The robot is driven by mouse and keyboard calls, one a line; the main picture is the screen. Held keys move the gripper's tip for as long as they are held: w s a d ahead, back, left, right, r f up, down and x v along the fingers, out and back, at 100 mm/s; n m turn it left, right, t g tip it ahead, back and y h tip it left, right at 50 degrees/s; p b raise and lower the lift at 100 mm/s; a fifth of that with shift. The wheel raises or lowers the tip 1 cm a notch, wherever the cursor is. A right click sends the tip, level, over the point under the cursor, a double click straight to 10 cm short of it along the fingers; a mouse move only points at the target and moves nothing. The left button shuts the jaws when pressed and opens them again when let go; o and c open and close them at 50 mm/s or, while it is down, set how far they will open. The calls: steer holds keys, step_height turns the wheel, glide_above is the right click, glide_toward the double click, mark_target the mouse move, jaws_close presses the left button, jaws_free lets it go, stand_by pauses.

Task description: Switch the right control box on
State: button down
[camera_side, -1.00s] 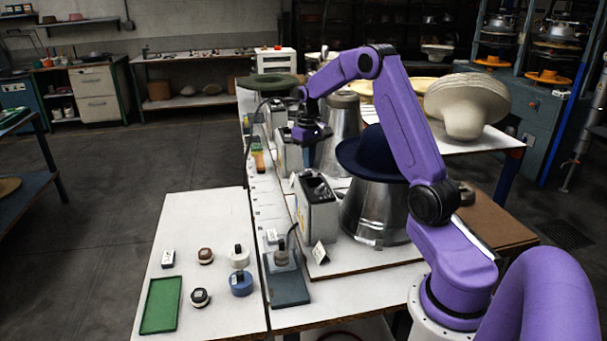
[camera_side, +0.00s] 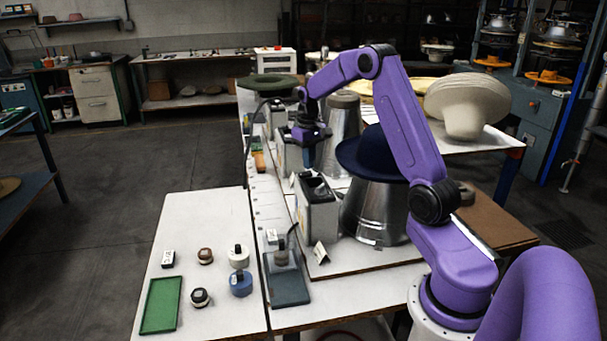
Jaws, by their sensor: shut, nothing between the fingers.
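Three grey control boxes stand in a row along the bench: a near one (camera_side: 318,218), a middle one (camera_side: 288,157) and a far one (camera_side: 274,118). I cannot tell from this view which is the right one. My gripper (camera_side: 308,164) points down by the middle box, its dark fingers shut and empty. It hides part of that box's top and right side. Whether the fingers touch the box is too small to tell. The near box has a dark recessed top. The switch states cannot be made out.
A dark blue hat (camera_side: 365,158) sits on a metal cone beside the near box, under my arm. Another metal cone (camera_side: 342,132) stands behind the gripper. A side table (camera_side: 215,222) holds a green tray (camera_side: 161,305) and several small pots. Cables run by the boxes.

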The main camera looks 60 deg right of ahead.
mark_target(309, 172)
steer(key=shift+f, duration=0.9)
stand_by(0.5)
steer(key=shift+r, duration=3.55)
steer(key=s+a+r+n, duration=0.1)
steer(key=s+a+n, duration=0.25)
steer(key=a, duration=0.95)
steer(key=s+a+r+n, duration=0.1)
steer(key=s+a+n, duration=0.25)
steer(key=a, duration=0.85)
steer(key=s+a+f+n, duration=0.1)
steer(key=s+a+n, duration=0.3)
steer(key=s, duration=0.8)
steer(key=s+a+f+n, duration=0.2)
steer(key=s+a+n, duration=0.1)
steer(key=s, duration=0.9)
steer(key=shift+s+a+n, duration=0.35)
steer(key=shift+a+n, duration=0.05)
steer(key=shift+n, duration=0.4)
